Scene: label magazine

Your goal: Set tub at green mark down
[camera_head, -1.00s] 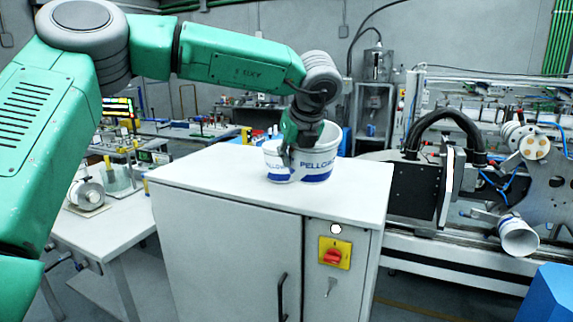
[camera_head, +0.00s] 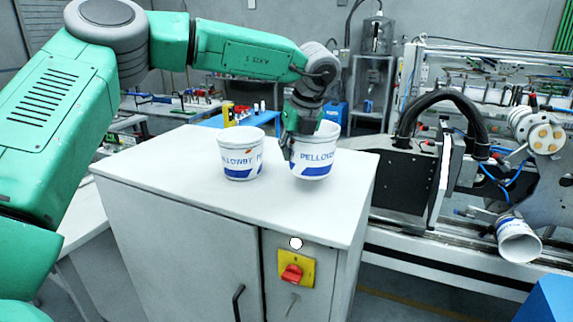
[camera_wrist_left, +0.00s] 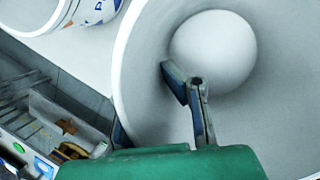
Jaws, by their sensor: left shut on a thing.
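A white tub (camera_head: 316,166) with blue lettering is upright at the right of the grey cabinet's top (camera_head: 200,190). My left gripper (camera_head: 297,140) comes from above and is shut on the tub's wall. In the left wrist view one finger is inside the tub (camera_wrist_left: 280,110) and the other is mostly hidden outside its wall. I cannot tell whether the tub's base touches the top. A second, similar tub (camera_head: 240,158) stands just left of it, with a small gap between them. I see no green mark. My right gripper is not in view.
A third tub (camera_head: 518,240) lies tilted on the machine at the right. The cabinet front has a red switch on a yellow plate (camera_head: 295,270). The cabinet top is clear at the left and front. A black machine block (camera_head: 405,180) stands beyond its right edge.

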